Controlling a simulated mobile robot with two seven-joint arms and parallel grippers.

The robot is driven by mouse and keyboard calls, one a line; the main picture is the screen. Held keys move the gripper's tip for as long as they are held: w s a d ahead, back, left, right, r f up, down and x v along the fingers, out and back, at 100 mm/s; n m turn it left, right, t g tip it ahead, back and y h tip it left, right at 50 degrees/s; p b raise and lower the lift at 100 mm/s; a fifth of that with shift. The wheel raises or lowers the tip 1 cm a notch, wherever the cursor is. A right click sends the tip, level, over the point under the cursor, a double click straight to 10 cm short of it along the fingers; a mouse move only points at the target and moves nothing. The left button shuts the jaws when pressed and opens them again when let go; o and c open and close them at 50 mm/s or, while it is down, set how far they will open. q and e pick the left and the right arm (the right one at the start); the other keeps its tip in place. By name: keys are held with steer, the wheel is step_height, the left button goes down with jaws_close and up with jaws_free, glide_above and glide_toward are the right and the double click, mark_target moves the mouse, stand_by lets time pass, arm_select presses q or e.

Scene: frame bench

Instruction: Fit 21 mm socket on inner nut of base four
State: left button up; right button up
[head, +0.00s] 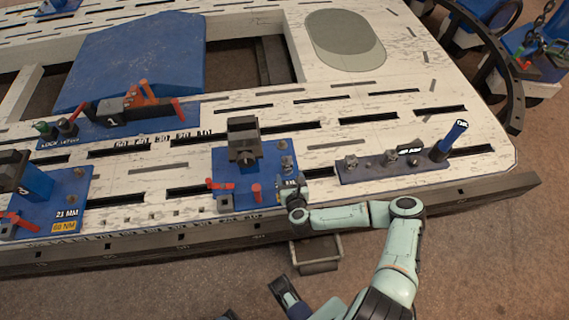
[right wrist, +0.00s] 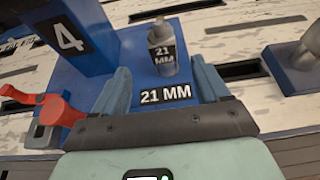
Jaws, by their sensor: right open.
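Base four is a blue plate (head: 228,165) with a dark upright clamp block (head: 243,140) in the head view; its "4" post (right wrist: 68,38) shows in the right wrist view. A grey socket (right wrist: 160,36) with a black "21 MM" label stands upright on the blue plate. My right gripper (right wrist: 161,85) is open, its fingers on either side of the printed 21 MM mark, the socket just beyond the fingertips. In the head view the right gripper (head: 291,188) is at the plate's right front corner. Small grey fittings (head: 284,163) stand behind it; I cannot tell which is the inner nut.
Red levers (head: 255,192) stick up on base four. Another blue base (head: 62,195) is at the left. The slotted white bench (head: 340,120) has free room behind.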

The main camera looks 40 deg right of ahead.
mark_target(288, 166)
steer(key=b+x, duration=0.2)
steer(key=x, duration=0.5)
steer(key=shift+w+d+f, duration=0.1)
steer(key=shift+d, duration=0.05)
steer(key=b+x, duration=0.1)
steer(key=x, duration=0.3)
steer(key=shift+f+b, duration=0.3)
steer(key=shift+b, duration=0.05)
steer(key=shift+w+d+f, duration=0.1)
steer(key=shift+w+d, duration=0.15)
steer(key=shift+w, duration=0.2)
arm_select(q)
steer(key=w+a+f+t+y, duration=0.1)
steer(key=w+a+f+t, duration=0.1)
steer(key=w, duration=0.4)
step_height(288, 166, down, 3)
steer(key=shift+a+r, duration=0.15)
steer(key=shift+a, duration=0.4)
arm_select(e)
steer(key=c, duration=1.2)
